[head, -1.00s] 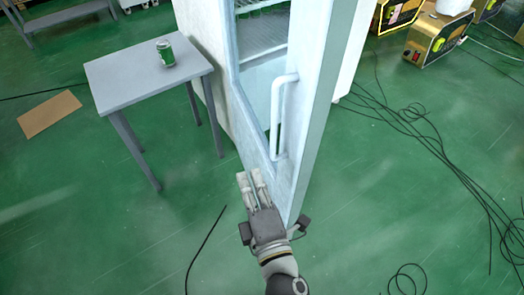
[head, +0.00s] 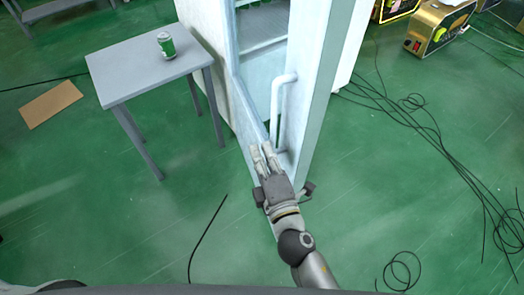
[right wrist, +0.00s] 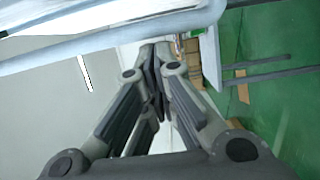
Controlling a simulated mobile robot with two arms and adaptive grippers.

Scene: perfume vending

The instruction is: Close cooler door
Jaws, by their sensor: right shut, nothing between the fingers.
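The white cooler (head: 208,72) stands at the top middle of the head view. Its glass-fronted door (head: 312,95) is in front, with a white vertical bar handle (head: 276,110) on it. My right gripper (head: 263,148) is shut and empty, at the lower part of the door near the handle's lower end. I cannot tell whether it touches the door. The right wrist view shows its closed fingers (right wrist: 155,55), with a pale bar crossing above them. My left gripper is not in view.
Black cables (head: 430,140) lie on the green floor to the right. A brown cardboard sheet (head: 50,103) lies at the far left.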

